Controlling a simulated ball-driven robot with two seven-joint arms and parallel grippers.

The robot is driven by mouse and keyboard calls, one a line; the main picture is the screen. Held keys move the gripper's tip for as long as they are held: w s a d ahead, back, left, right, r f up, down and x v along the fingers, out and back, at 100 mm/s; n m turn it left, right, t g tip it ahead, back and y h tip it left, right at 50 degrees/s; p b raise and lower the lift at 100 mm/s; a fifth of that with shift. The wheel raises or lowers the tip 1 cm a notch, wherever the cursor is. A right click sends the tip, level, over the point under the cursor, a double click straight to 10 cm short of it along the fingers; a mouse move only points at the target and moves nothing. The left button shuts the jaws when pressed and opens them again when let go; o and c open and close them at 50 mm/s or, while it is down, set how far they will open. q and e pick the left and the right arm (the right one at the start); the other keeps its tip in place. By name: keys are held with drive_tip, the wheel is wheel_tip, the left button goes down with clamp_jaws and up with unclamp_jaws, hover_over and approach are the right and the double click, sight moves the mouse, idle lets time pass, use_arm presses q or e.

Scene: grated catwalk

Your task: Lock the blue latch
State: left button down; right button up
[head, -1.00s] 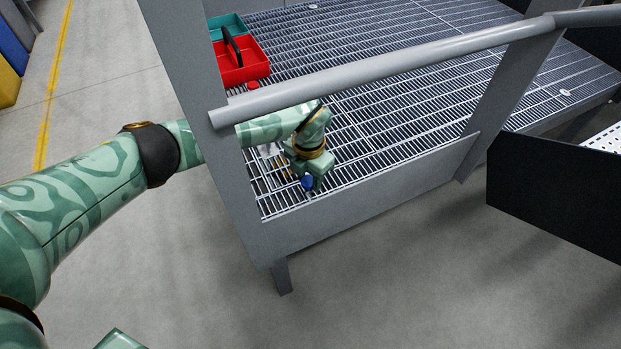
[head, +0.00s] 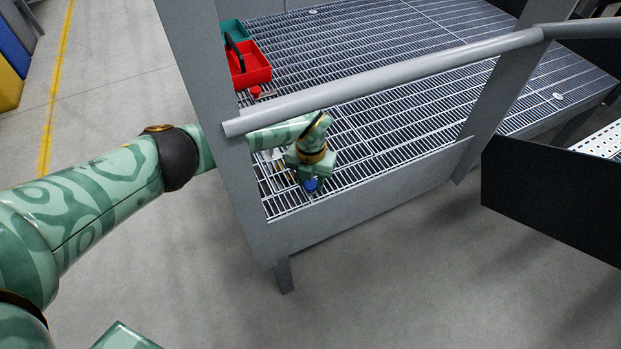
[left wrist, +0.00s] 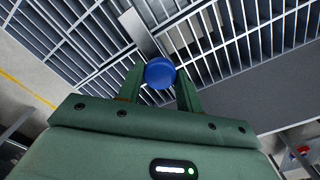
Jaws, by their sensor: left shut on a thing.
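The blue latch (head: 311,185) shows as a round blue knob low on the grated catwalk (head: 400,110), near its front left corner. In the left wrist view the blue knob (left wrist: 160,72) sits between my fingertips, with a grey metal plate beyond it on the grating. My left gripper (head: 309,180) reaches in under the handrail and points down. It is shut on the blue knob; the fingers touch it from both sides in the left wrist view (left wrist: 160,80). The rest of the latch is mostly hidden by the gripper. My right gripper is not in view.
A grey handrail (head: 400,80) crosses above my left forearm, and a grey post (head: 205,90) stands beside it. A grey toe board (head: 375,190) edges the catwalk. A red tray (head: 255,72), a teal bin (head: 233,32) and a small red knob (head: 255,91) lie behind.

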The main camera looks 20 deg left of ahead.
sight(311, 183)
use_arm(q)
drive_tip(key=c, duration=0.9)
unclamp_jaws()
drive_tip(key=shift+c, duration=0.2)
drive_tip(key=shift+r, duration=0.2)
wheel_tip(311, 183, up, 16)
drive_tip(key=p, duration=0.7)
drive_tip(key=shift+p, duration=0.3)
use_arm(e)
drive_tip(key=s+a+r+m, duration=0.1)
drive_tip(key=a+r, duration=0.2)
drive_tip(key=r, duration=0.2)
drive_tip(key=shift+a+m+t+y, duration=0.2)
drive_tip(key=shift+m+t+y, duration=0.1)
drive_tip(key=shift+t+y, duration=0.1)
use_arm(q)
drive_tip(key=shift+f, duration=0.1)
